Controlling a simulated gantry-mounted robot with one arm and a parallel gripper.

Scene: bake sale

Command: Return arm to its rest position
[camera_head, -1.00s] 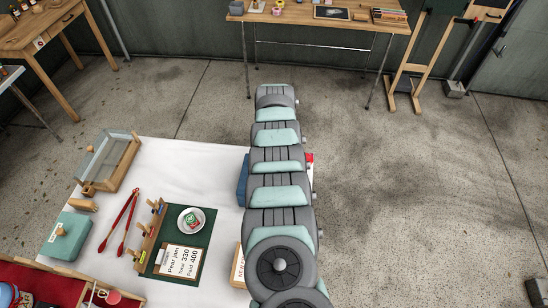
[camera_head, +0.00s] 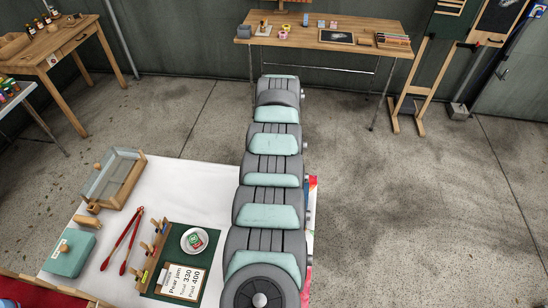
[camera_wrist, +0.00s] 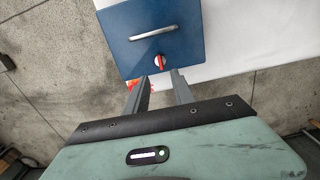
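My arm runs up the middle of the head view over the right part of the white-covered table (camera_head: 215,175). Its end is hidden there behind its own links. In the wrist view, my gripper (camera_wrist: 159,84) has its two fingers apart, with nothing visible between them. Beyond the fingertips lies a blue box or panel (camera_wrist: 185,42) with a silver handle and a red-and-white knob (camera_wrist: 158,62). I cannot tell how far the fingertips are from it.
The table holds a glass-sided case (camera_head: 113,180), a teal box (camera_head: 70,255), red tongs (camera_head: 122,240), a dark green board (camera_head: 212,248) and a small white dish (camera_head: 195,241). A wooden desk (camera_head: 290,38) stands behind. The floor at right is clear.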

